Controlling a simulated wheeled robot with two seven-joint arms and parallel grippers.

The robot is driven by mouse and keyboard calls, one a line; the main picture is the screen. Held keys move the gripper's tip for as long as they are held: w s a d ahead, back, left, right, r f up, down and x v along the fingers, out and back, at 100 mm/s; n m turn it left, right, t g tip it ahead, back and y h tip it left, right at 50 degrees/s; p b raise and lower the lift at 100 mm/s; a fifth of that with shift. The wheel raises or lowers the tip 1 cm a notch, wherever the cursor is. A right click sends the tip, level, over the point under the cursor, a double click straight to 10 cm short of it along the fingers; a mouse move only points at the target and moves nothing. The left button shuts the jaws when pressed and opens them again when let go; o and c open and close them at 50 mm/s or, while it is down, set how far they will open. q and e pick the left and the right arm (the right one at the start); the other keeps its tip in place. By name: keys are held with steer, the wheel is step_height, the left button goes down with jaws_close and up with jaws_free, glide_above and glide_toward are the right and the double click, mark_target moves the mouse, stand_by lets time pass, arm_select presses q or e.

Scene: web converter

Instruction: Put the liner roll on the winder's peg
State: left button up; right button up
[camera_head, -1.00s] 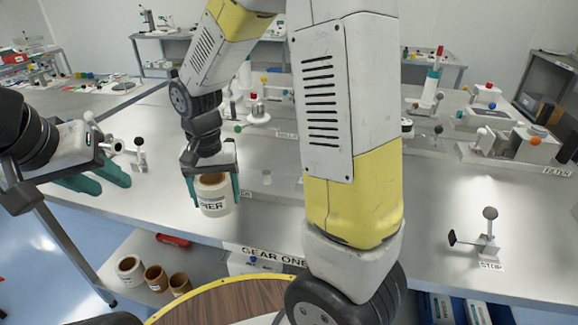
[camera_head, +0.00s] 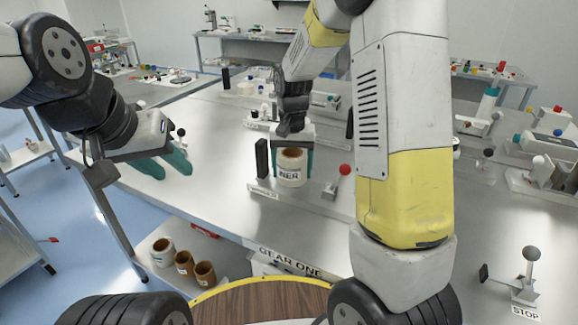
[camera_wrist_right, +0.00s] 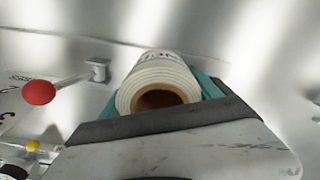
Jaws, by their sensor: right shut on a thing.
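The liner roll (camera_head: 291,174) is a white roll with a brown core and dark lettering, part of which reads "NER". My right gripper (camera_head: 293,165) is shut on it from above, with a teal finger on either side. The roll is upright at a small labelled station with a black block (camera_head: 262,158) to its left. No peg shows, and I cannot tell whether the roll is on one or above it. In the right wrist view the roll (camera_wrist_right: 158,78) shows its open core.
A lever with a red ball (camera_head: 345,170) stands just right of the roll. Several rolls (camera_head: 184,262) stand on the shelf below. A STOP lever (camera_head: 528,272) is at the front right. My right arm hides part of the table.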

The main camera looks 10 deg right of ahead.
steer(key=shift+w+d, duration=0.35)
steer(key=shift+w, duration=0.05)
steer(key=shift+w+d+f, duration=0.1)
steer(key=shift+f, duration=0.85)
steer(key=shift+w+d+f, duration=0.1)
steer(key=shift+f, duration=0.8)
steer(key=o, duration=1.7)
steer(key=shift+f, duration=0.15)
steer(key=shift+o, duration=0.2)
step_height(320, 180, up, 12)
steer(key=s+d+r+n+t+y, duration=0.1)
steer(key=s+r+t, duration=0.2)
steer(key=s, duration=0.8)
steer(key=s+d+r+n+t+y, duration=0.1)
steer(key=s+d+r+t, duration=0.1)
steer(key=s+r, duration=0.4)
steer(key=s+t, duration=0.1)
steer(key=s, duration=0.4)
steer(key=shift+n, duration=0.4)
